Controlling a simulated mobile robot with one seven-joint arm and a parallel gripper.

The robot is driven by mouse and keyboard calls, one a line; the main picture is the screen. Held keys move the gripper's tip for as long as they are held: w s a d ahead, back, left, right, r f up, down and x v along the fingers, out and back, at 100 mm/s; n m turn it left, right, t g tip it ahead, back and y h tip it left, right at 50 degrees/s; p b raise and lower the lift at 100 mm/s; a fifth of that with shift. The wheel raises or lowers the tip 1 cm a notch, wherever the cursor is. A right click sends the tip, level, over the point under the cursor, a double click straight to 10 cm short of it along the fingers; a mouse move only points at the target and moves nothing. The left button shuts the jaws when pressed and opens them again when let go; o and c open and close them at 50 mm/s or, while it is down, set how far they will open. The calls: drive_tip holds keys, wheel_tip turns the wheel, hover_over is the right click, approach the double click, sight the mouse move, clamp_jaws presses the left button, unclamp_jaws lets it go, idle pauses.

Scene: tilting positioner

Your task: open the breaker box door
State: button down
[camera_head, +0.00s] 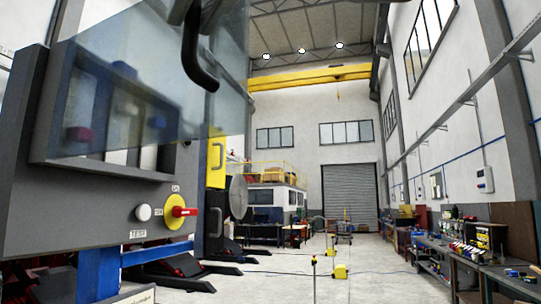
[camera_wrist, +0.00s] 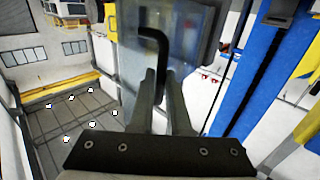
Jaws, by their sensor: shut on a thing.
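The breaker box (camera_head: 60,225) is a grey housing at the left of the head view. Its clear door (camera_head: 225,75) stands out from the box at an angle, so it is at least partly open. The black bent handle (camera_head: 192,55) is on the door; it also shows in the wrist view (camera_wrist: 152,34). My gripper (camera_wrist: 160,78) is shut on the handle, with the handle's lower end between the fingers. In the head view the gripper is mostly cut off by the top edge. The door's hinge side is not clear.
A red-and-yellow rotary switch (camera_head: 180,211) and a white button (camera_head: 143,212) sit on the box front below the opening. A round faceplate (camera_head: 238,197) stands just beyond. A long workbench (camera_head: 455,262) runs along the right.

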drive_tip(key=shift+s+a+f, duration=0.2)
drive_tip(key=shift+s+a, duration=0.15)
drive_tip(key=shift+a, duration=0.15)
idle(0.3)
drive_tip(key=c, duration=1.3)
unclamp_jaws()
drive_tip(key=shift+c, duration=0.2)
drive_tip(key=o, duration=0.5)
drive_tip(key=shift+w+a, duration=0.15)
drive_tip(key=shift+a, duration=0.15)
drive_tip(key=shift+c, duration=0.2)
drive_tip(key=shift+d+r, duration=0.1)
drive_tip(key=shift+d, duration=0.1)
drive_tip(key=shift+s, duration=0.2)
drive_tip(key=v, duration=1.7)
drive_tip(key=shift+d+b, duration=0.2)
drive_tip(key=shift+b, duration=0.15)
